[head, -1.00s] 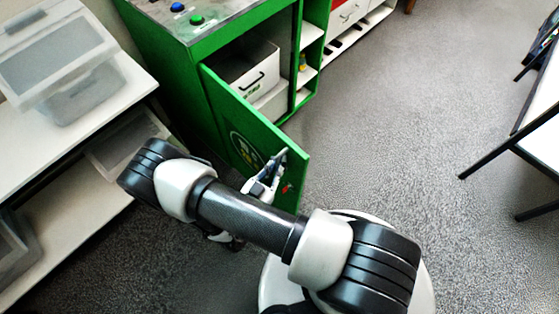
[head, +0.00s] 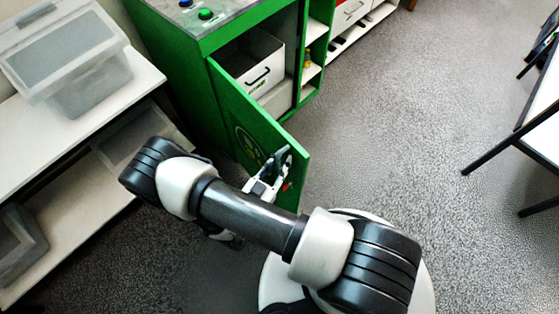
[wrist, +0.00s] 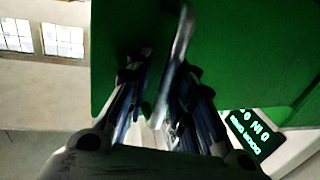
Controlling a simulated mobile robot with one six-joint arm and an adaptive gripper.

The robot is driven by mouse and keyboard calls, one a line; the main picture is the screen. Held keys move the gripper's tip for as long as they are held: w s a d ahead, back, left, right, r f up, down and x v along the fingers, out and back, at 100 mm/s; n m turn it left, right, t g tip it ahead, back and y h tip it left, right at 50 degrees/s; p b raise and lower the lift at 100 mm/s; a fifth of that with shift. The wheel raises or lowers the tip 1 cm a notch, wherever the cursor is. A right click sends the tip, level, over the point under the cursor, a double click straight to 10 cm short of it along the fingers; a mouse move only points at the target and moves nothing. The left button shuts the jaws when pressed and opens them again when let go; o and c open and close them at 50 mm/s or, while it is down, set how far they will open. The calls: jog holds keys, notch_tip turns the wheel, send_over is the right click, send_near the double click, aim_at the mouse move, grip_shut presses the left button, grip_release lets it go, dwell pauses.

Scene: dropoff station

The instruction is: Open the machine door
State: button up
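The green machine (head: 172,75) stands at the upper left of the head view. Its green door (head: 247,112) is swung well open toward me, showing the inside. In the wrist view the green door (wrist: 250,50) fills the upper part. A silver door handle (wrist: 181,45) stands between the fingers of my gripper (wrist: 163,75), which appear closed around it. The exact finger contact is dark and blurred.
A white box (head: 253,62) with a black handle sits inside the machine. A white shelf (head: 122,95) with a clear lidded bin (head: 85,80) stands left. A white table (head: 540,145) is at the right edge. The grey floor (head: 410,110) between is clear.

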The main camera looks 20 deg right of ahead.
jog(key=shift+o, duration=0.7)
jog(key=shift+w+a, duration=0.15)
jog(key=shift+a, duration=0.25)
jog(key=v, duration=1.1)
jog(key=shift+s, duration=0.4)
